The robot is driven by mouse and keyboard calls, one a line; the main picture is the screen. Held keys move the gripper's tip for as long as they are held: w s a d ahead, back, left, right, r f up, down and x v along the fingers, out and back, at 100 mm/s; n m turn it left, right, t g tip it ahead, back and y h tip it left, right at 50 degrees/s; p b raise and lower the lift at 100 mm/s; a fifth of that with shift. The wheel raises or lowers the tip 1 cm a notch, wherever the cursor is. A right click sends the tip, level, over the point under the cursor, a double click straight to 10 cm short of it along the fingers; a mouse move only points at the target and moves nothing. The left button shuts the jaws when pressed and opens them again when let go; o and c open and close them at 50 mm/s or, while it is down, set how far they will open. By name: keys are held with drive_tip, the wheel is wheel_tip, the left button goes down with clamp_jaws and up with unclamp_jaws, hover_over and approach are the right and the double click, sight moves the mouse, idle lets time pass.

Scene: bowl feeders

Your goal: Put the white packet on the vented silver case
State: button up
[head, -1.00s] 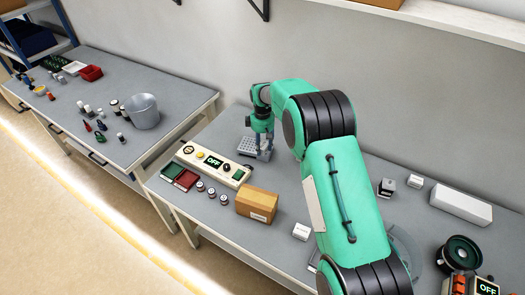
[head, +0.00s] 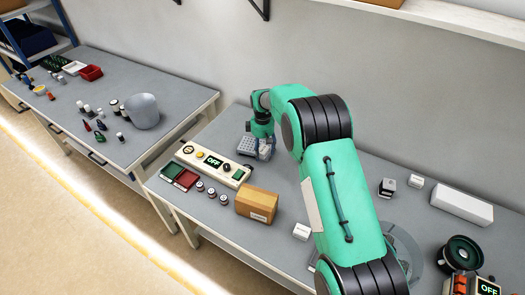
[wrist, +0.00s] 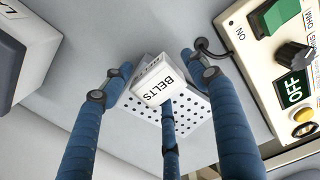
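The white packet (wrist: 154,82), marked BELTS, shows between my fingers in the wrist view. It lies over the holed top of the vented silver case (wrist: 193,112) and appears to rest on it. My gripper (wrist: 160,75) is spread around the packet, with gaps at the left and right fingers. The lower finger overlaps the packet's near edge, and I cannot tell if it touches. In the head view the case (head: 246,147) stands at the table's back left, with my gripper (head: 265,153) low over it. The packet is not clear in that view.
A control box with an OFF display (head: 213,162) stands close beside the case. The wall is close behind.

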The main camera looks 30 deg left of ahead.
sight(263, 150)
drive_tip(key=shift+r, duration=0.1)
wheel_tip(263, 150, up, 12)
drive_tip(key=p, duration=0.1)
drive_tip(key=shift+p, duration=0.3)
idle(0.4)
idle(0.5)
drive_tip(key=shift+r, duration=0.1)
